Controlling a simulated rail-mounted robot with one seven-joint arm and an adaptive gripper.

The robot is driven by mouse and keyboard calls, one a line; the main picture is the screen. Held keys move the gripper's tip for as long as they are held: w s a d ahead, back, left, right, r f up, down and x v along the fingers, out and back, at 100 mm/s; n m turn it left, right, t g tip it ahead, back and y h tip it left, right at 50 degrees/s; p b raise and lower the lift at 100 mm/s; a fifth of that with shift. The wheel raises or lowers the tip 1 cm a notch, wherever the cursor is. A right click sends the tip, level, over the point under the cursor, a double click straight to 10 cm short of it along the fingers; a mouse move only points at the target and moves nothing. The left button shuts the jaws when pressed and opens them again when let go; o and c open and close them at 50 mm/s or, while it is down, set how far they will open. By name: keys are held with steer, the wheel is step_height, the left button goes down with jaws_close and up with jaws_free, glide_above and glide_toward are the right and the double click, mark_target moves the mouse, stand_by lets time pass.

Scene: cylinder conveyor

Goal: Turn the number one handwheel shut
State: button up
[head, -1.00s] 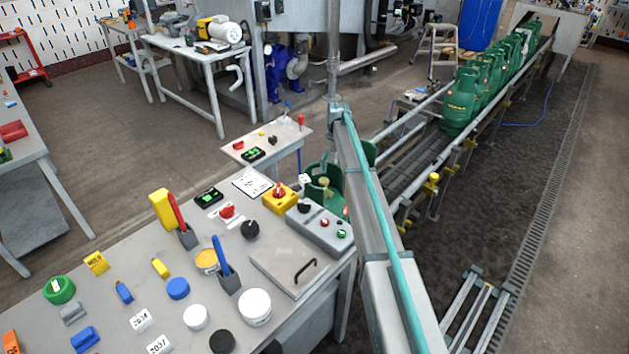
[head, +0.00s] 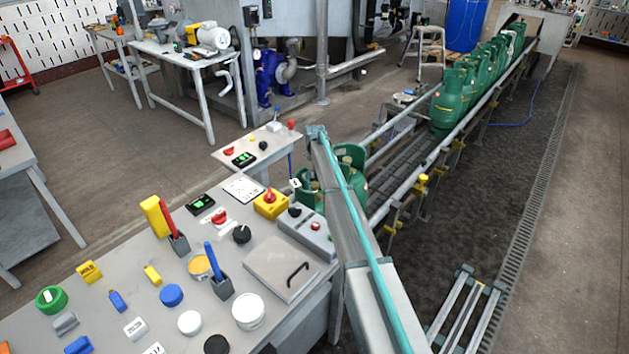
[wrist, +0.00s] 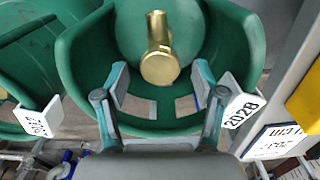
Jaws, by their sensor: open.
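A green gas cylinder (wrist: 90,75) with a raised collar fills the middle of the wrist view. A brass valve (wrist: 157,50) with a rounded end stands inside the collar; I cannot make out a separate handwheel or a number one on it. My gripper (wrist: 160,88) is open, its two fingers apart at the near side of the valve, with nothing between the pads. A white tag reading 2028 (wrist: 243,110) hangs at the collar's right. In the head view, green cylinders (head: 350,157) stand beside my arm, which partly covers them; my gripper is hidden there.
A second cylinder (wrist: 28,70), tagged 2012, stands close on the left. A grey bench (head: 120,285) with a yellow switch box (head: 270,204) and a grey button box (head: 306,231) is beside the cylinders. The conveyor (head: 405,165) carries several more cylinders away at upper right.

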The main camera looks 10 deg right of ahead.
steer(key=shift+f, duration=0.4)
steer(key=shift+c, duration=0.2)
steer(key=c, duration=1.1)
